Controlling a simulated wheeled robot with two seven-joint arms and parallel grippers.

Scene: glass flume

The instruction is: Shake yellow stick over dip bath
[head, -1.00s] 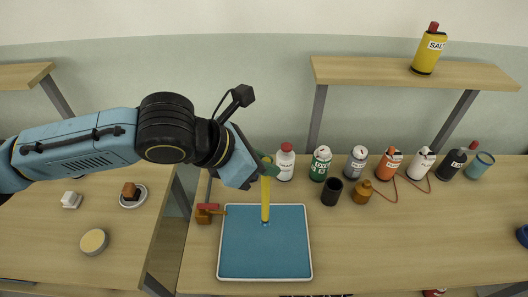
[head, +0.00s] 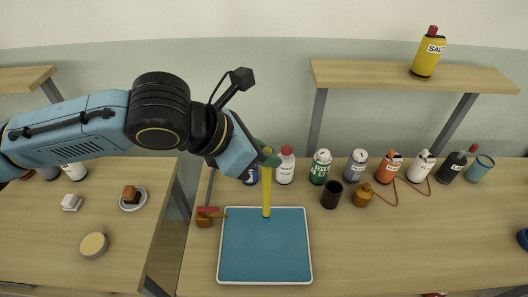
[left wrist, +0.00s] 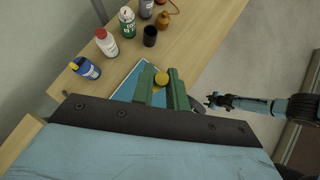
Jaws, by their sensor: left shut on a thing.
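My left gripper (head: 268,158) has green fingers shut on the upper part of the yellow stick (head: 267,193). The stick hangs upright, its lower end in front of the far rim of the dip bath, a blue rectangle with a white rim (head: 311,262). Whether the tip touches the bath cannot be told. In the left wrist view the yellow stick's round end (left wrist: 161,78) shows between the green fingers (left wrist: 163,90), with the blue bath partly hidden behind. My right gripper (left wrist: 216,101) shows small at the right there; its jaws are unclear.
Several bottles stand behind and right of the bath, including a red-capped white one (head: 285,166) and a green one (head: 320,168). A brown block with a red top (head: 207,215) is left of the bath. A black cup (head: 331,194) stands right.

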